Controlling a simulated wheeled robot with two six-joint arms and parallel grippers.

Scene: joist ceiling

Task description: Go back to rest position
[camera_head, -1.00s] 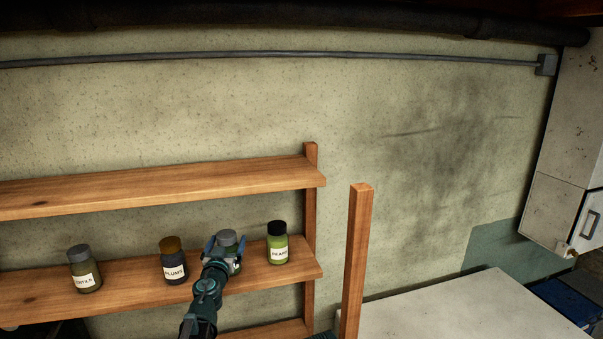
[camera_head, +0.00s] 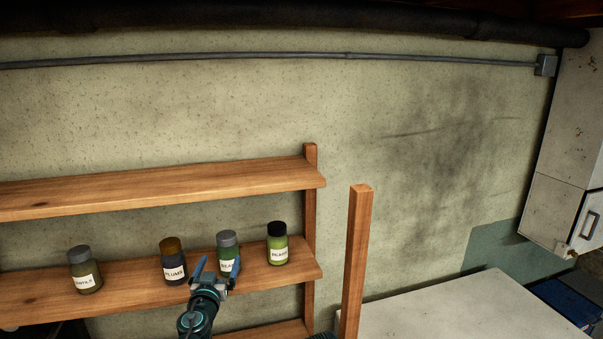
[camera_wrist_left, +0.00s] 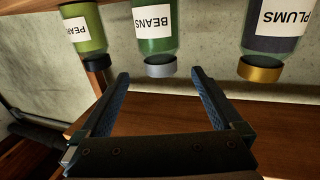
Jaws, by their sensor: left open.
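My left gripper (camera_head: 218,273) is open and empty, in front of the shelf's edge, with its fingers pointing toward the jars. A green jar with a grey lid (camera_head: 229,249) stands upright on the shelf just beyond the fingertips; it reads BEANS in the left wrist view (camera_wrist_left: 155,35). The gripper is apart from it there. The plums jar (camera_head: 173,262), with a brown-gold lid, stands to its left; it also shows in the left wrist view (camera_wrist_left: 272,38). The light green pears jar (camera_head: 277,245), with a black lid, stands to its right. My right gripper is not in view.
Another grey-lidded jar (camera_head: 85,271) stands farther left on the middle shelf (camera_head: 128,289). An upper shelf (camera_head: 150,188) runs above the jars. A wooden post (camera_head: 355,262) stands to the right, beside a pale tabletop (camera_head: 450,309). A white cabinet (camera_head: 562,205) is at far right.

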